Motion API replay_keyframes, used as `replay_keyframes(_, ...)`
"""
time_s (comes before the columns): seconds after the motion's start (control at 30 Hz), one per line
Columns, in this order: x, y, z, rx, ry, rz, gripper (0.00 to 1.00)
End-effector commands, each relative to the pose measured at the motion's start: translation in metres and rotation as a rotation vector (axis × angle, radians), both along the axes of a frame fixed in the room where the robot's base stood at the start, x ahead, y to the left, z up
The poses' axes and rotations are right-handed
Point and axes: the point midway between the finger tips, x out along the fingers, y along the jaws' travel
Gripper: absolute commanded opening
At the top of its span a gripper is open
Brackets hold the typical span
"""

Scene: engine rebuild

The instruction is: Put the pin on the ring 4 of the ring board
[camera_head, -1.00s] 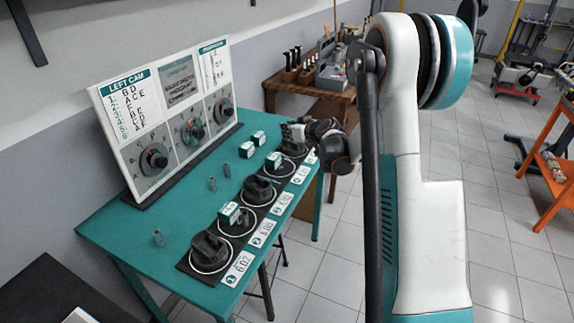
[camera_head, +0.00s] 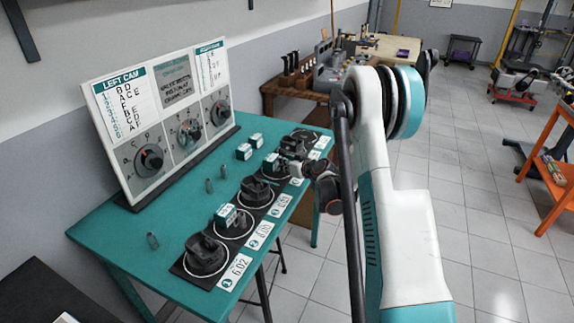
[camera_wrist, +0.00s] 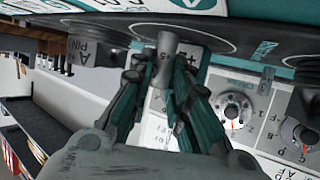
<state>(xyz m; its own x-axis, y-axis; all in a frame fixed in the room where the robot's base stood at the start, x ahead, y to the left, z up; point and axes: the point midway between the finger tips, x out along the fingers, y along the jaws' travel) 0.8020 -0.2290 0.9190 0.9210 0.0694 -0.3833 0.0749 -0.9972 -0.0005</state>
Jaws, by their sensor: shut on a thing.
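My gripper (camera_wrist: 165,85) is shut on a small grey metal pin (camera_wrist: 166,55), seen end-up between its fingers in the wrist view. In the head view my gripper (camera_head: 293,150) is over the far part of the ring board, and the pin cannot be made out there. The ring board (camera_head: 180,268) is a dark strip with white rings, dark piston-like parts and number labels along the right edge of the teal table (camera_head: 110,235). The gripper partly covers the far rings. I cannot tell whether the pin touches the board.
Loose grey pins (camera_head: 153,240) stand on the table. White-and-teal boxes (camera_head: 243,151) stand at its far side, others on the ring board. An upright panel with dials (camera_head: 150,160) lines the back. A wooden bench (camera_head: 318,95) stands beyond.

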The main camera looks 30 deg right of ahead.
Motion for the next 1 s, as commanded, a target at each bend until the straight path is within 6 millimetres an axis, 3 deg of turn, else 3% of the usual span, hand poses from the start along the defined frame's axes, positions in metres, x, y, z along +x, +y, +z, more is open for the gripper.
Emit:
replay_keyframes(0.3, 0.0, 0.0, -0.003, 0.0, 0.0, 0.0, 0.0)
replay_keyframes(0.33, 0.0, 0.0, -0.002, 0.0, 0.0, 0.0, 0.22)
replay_keyframes(0.4, 0.0, 0.0, -0.001, 0.0, 0.0, 0.0, 0.37)
replay_keyframes(0.83, 0.0, 0.0, 0.003, 0.0, 0.0, 0.0, 0.37)
replay_keyframes(1.0, -0.025, -0.002, 0.013, 0.001, 0.0, -0.002, 0.37)
